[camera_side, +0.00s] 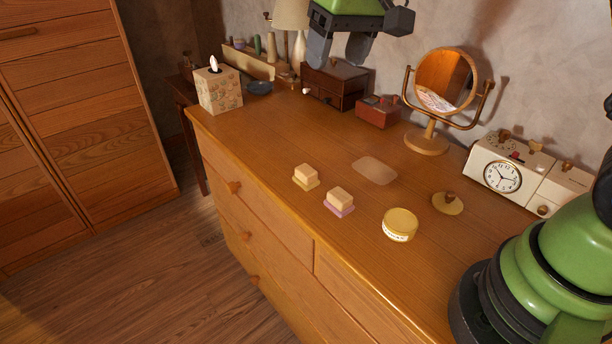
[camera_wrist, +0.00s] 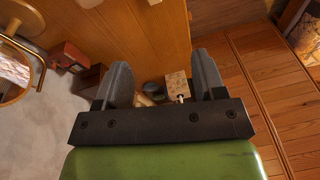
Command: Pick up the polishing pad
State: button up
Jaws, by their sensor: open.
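Two small blocks stand on the dresser top. One is a tan block on a yellowish pad (camera_side: 306,177); the other is a tan block on a lilac pad (camera_side: 339,202). They look like polishing pads, but I cannot tell which one is meant. A round yellow tin (camera_side: 400,225) stands to their right, with a yellow disc with a brown knob (camera_side: 447,203) behind it. My gripper (camera_side: 338,60) is open and empty, high above the back of the dresser, well away from both blocks. Its two fingers (camera_wrist: 161,72) show apart in the wrist view, where neither block is visible.
A pale flat patch (camera_side: 374,170) lies behind the blocks. A round mirror (camera_side: 428,141), a red box (camera_side: 377,112), a dark drawer box (camera_side: 334,84) and a clock radio (camera_side: 520,176) line the wall. A tissue box (camera_side: 218,90) stands at far left.

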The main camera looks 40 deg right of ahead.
jog(key=g, duration=0.2)
send_near(306, 170)
jog(key=shift+n+g+h, duration=0.3)
jog(key=shift+n+h, duration=0.2)
jog(key=shift+n, duration=0.2)
jog(key=f, duration=0.4)
jog(key=shift+w+a+f, duration=0.1)
jog(key=shift+w+a, duration=0.05)
jog(key=shift+w, duration=0.25)
jog(key=f, duration=0.5)
jog(key=shift+s+a+f, duration=0.15)
jog(key=shift+a+f, duration=0.1)
jog(key=shift+f, duration=0.15)
jog(key=c, duration=1)
